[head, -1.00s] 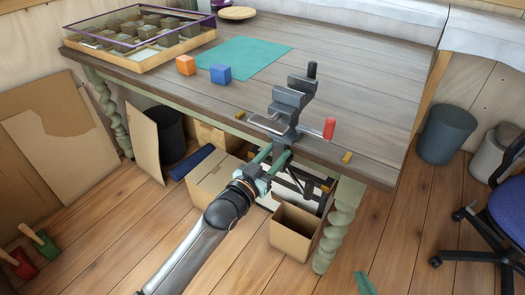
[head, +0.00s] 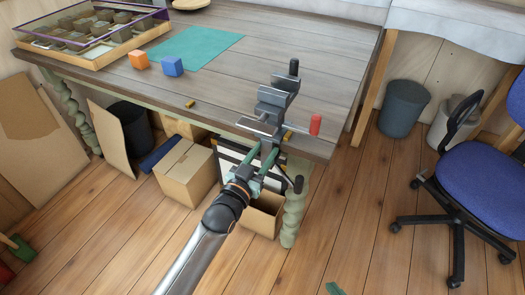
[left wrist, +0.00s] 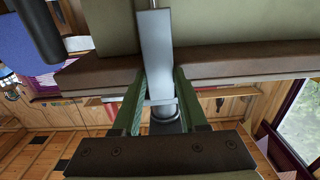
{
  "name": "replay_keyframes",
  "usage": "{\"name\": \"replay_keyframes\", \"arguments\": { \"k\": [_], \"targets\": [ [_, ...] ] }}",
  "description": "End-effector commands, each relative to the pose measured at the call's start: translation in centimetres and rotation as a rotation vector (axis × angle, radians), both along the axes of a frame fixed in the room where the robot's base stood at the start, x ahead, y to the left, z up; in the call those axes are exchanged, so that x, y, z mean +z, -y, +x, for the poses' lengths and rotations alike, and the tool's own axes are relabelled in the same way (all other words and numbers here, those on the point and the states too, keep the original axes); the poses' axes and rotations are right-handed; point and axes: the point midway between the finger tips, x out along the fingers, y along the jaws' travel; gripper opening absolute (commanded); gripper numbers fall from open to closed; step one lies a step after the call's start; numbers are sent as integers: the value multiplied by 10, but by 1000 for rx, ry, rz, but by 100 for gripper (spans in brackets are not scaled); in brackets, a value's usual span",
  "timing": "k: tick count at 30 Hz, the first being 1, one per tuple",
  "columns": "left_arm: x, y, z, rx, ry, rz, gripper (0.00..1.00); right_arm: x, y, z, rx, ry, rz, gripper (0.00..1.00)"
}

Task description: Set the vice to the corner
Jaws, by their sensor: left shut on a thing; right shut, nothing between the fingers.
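The grey vice (head: 272,104) stands upright at the table's front edge, close to the near right corner (head: 327,158). My left gripper (head: 262,157) is shut on the vice's lower part, just below and in front of the tabletop edge. In the left wrist view, a grey metal part of the vice (left wrist: 155,50) runs down between the green fingers. Only the green tip of my right gripper (head: 333,288) shows at the bottom edge; it is shut and empty.
A blue chair (head: 450,190) stands right.

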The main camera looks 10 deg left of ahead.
Motion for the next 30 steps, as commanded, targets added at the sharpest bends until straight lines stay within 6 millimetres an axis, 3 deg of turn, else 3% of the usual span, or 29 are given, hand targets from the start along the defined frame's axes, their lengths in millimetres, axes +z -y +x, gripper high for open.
{"name": "replay_keyframes", "arguments": {
  "k": [11,12,19,30],
  "targets": [
    [-1,6,-3,-10,-2,-3,0,0,-1,0,1,1,1,0],
    [-1,6,-3,-10,-3,-4,47,0,-1,0,1,1,1,0],
    [-1,5,-2,-8,-2,-3,72,0,-1,0,1,1,0,0],
    [-1,1,-7,-4,-3,-1,72,2,0,0,0,-1,0,0]
  ]
}}
